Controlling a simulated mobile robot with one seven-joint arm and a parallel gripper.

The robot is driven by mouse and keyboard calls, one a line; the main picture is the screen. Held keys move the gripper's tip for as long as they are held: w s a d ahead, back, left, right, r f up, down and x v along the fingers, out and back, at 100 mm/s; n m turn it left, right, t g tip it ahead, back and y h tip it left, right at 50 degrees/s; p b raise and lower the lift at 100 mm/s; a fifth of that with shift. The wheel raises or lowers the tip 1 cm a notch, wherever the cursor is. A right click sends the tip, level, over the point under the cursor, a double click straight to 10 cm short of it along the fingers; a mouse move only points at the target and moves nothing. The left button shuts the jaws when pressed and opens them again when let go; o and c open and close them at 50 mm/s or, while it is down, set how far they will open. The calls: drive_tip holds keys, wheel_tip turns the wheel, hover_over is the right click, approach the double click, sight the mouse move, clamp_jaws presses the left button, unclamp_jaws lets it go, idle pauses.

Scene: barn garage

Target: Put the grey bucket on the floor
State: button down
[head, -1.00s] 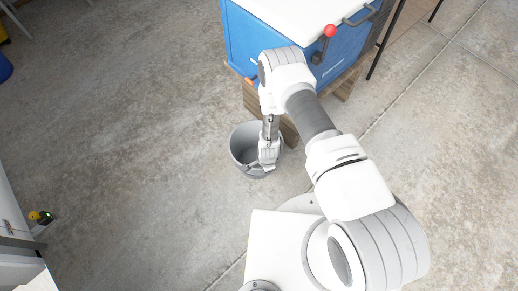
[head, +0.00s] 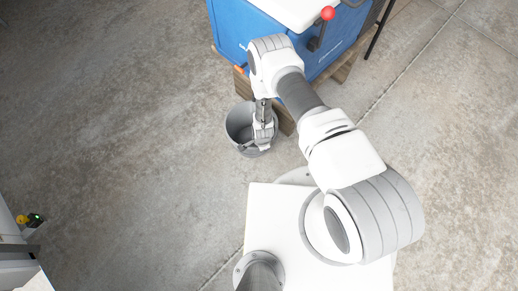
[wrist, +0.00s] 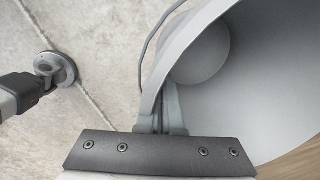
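The grey bucket (head: 238,121) is in the middle of the head view, its open mouth facing up toward the camera. My gripper (head: 262,143) points down at the bucket's near right rim and covers part of it. In the wrist view the bucket (wrist: 275,75) fills the right side, with its rim and thin handle near the fingers. My gripper (wrist: 168,112) appears shut on the rim there. Whether the bucket's base touches the concrete floor (head: 120,130) or hangs just above it, I cannot tell. The base is hidden.
A blue machine (head: 232,32) with a red knob (head: 328,13) stands on a wooden pallet (head: 285,118) close behind and right of the bucket. Open floor lies to the left. A small yellow and black object (head: 30,219) is at the far left.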

wheel_tip(320, 180, down, 4)
drive_tip(key=shift+w+b, duration=0.1)
drive_tip(key=shift+b, duration=0.75)
drive_tip(key=shift+f, duration=0.1)
drive_tip(key=c, duration=1.5)
unclamp_jaws()
drive_tip(key=shift+f, duration=0.1)
drive_tip(key=o, duration=0.4)
